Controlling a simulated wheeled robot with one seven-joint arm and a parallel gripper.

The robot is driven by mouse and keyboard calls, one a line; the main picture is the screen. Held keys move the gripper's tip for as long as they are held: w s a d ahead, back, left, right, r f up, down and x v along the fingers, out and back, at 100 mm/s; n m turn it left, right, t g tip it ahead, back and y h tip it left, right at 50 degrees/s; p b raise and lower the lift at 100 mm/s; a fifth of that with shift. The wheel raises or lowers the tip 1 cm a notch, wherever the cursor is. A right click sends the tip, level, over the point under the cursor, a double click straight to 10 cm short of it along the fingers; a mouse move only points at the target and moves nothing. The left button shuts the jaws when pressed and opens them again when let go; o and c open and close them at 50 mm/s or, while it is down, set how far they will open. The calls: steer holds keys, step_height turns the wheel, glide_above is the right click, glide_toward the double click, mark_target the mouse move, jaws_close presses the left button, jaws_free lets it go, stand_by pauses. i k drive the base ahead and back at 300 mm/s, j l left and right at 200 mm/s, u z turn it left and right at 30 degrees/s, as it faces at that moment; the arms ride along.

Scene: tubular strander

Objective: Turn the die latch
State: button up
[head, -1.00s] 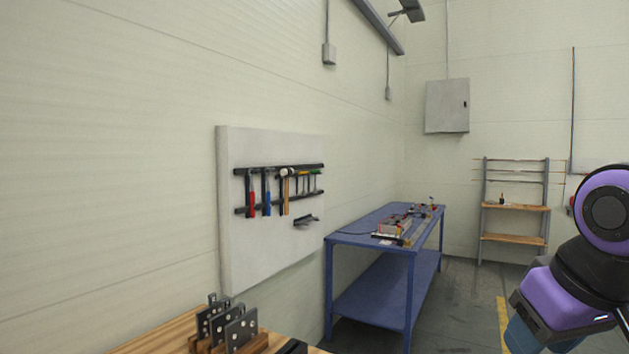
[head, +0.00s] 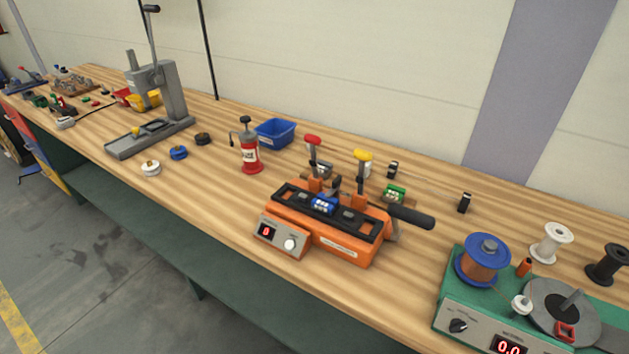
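No part in the head view can be surely told as the die latch. An orange bench device (head: 345,246) stands on the workbench near the middle of the view. It carries a red-knobbed lever (head: 313,142), a yellow-knobbed lever (head: 361,158), a blue block (head: 323,205) and a black handle (head: 404,215) pointing right. A green machine (head: 459,289) with a blue-flanged copper-coloured spool (head: 484,262) and a grey disc (head: 556,305) sits at the lower right. My gripper is not in view.
The long wooden workbench (head: 215,185) runs along the wall. A grey lever press (head: 165,105), red pump bottle (head: 249,150) and blue bin (head: 275,133) stand left of the orange device. White (head: 551,243) and black (head: 607,264) spools stand at right. The floor at lower left is clear.

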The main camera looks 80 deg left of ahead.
mark_target(335, 183)
steer(key=u, duration=2.35)
